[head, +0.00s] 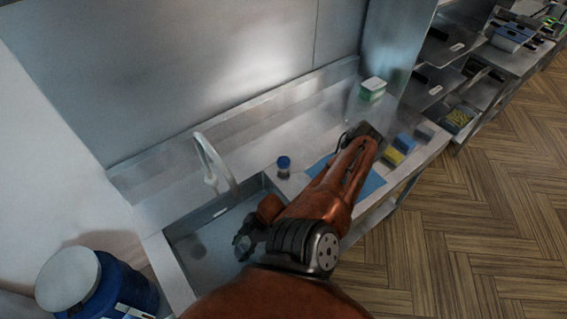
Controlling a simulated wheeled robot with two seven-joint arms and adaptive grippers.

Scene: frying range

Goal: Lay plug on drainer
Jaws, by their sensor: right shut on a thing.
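My right gripper (246,243) is dark and hangs over the sink (178,243), left of its own orange arm. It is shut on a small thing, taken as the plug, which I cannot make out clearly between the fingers. A darker round patch, perhaps the drain, shows on the sink floor. The steel draining surface (312,150) lies right of the sink. A flat blue sheet (374,186) lies on it, partly hidden by my arm. My left gripper is not in view.
A tap (212,165) arches over the sink's back edge. A blue-capped jar (284,166) stands right of the sink. A green-and-white box (373,88), a yellow sponge (392,157) and a blue block (404,142) stand farther right. A blue drum (115,285) stands at lower left.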

